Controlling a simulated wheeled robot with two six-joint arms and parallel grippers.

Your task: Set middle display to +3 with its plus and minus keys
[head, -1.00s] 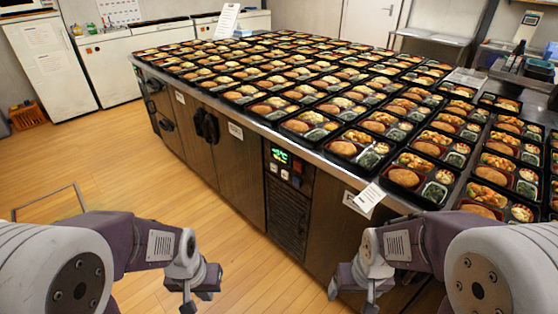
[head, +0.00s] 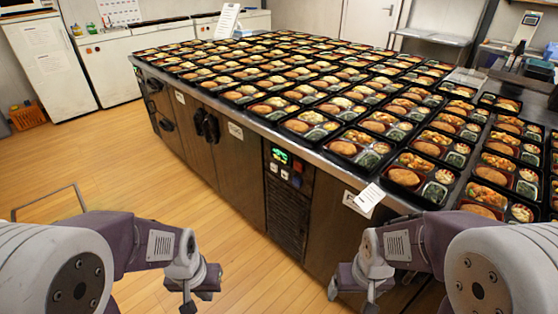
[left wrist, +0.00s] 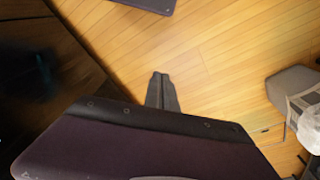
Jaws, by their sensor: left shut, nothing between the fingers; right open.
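A small display (head: 280,156) with green lit characters sits on the front of the long counter, at the top of a dark vented panel. Its reading is too small to make out. Small keys (head: 284,174) sit just below it, pale ones and a red one; their marks cannot be read. My left gripper (head: 196,301) is low in front of the counter, left of the display and apart from it. In the left wrist view its fingers (left wrist: 162,92) are together and empty above the floor. My right gripper (head: 350,298) is open, low and right of the display, touching nothing visible.
The counter (head: 232,187) is covered with many filled bento trays (head: 343,148). Black handles (head: 206,126) stick out of its front, and a paper tag (head: 369,197) stands at its edge.

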